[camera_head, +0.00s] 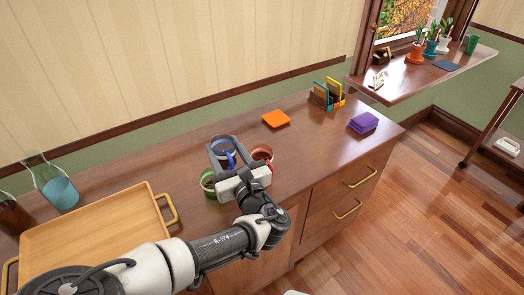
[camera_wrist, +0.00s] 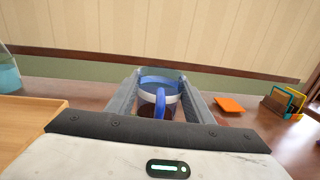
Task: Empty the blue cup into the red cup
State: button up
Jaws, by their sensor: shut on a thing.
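My gripper (camera_head: 230,160) reaches over the dark wooden cabinet top and is shut on the blue cup (camera_head: 224,147). In the wrist view the blue cup (camera_wrist: 158,84) sits upright between the two grey fingers, its blue handle facing the camera, with a dark brown content or lower part visible. The red cup (camera_head: 262,153) stands just right of the gripper, partly hidden by it; its inside is hard to make out. Whether the blue cup touches the cabinet top cannot be told.
A green cup (camera_head: 208,182) stands close on the left of the gripper. A wooden tray (camera_head: 95,238) with brass handles lies further left, near a glass bottle (camera_head: 55,185) with blue liquid. An orange stack (camera_head: 275,118), a purple stack (camera_head: 363,122) and a holder (camera_head: 326,95) stand right; space between is clear.

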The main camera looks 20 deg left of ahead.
jog(key=shift+r+p, duration=2)
jog(key=shift+r, duration=0.55)
